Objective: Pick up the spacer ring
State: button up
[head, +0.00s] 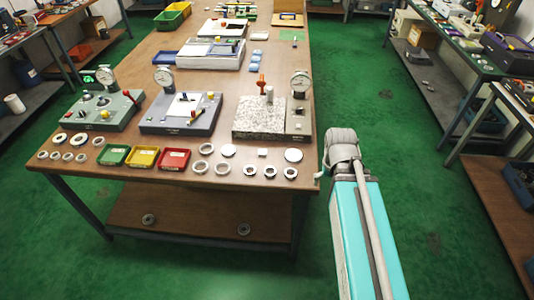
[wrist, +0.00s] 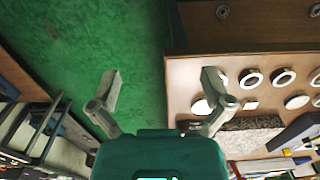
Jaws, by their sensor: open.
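Several similar pale rings lie flat along the front of the wooden table; I cannot tell which is the spacer ring. On the right part are rings such as a ring (head: 222,168) and dark-centred rings (head: 250,170) near the front right corner. More rings (head: 81,157) lie at the left. The wrist view shows ring-shaped parts (wrist: 250,78) right of my gripper. My gripper (wrist: 160,84) is open and empty, its fingers wide apart, over the green floor and the table's side edge. In the head view it is mostly hidden by my wrist.
Red, yellow and green trays (head: 174,159) stand between the ring groups. Behind are gauge stands (head: 180,122) and a speckled granite block (head: 258,120). Plain discs (head: 293,155) and a small white block (head: 262,152) lie near the rings. Two rings (head: 148,218) lie on the lower shelf.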

jog(key=w+a+m, duration=0.8)
jog(key=w, duration=0.1)
jog(key=r+m+p, duration=0.2)
jog(key=m, duration=0.8)
send_over(270, 171)
jog(key=shift+w+a+f, duration=0.15)
jog(key=shift+f, duration=0.05)
jog(key=shift+f+b, duration=0.2)
jog(key=shift+b, duration=0.2)
notch_tip(270, 171, down, 8)
jog(key=b, duration=0.8)
jog(key=shift+f, duration=0.15)
jog(key=shift+d+f+b, duration=0.2)
jog(key=shift+f+b, duration=2.4)
jog(key=shift+b, duration=0.2)
jog(key=shift+c, duration=0.3)
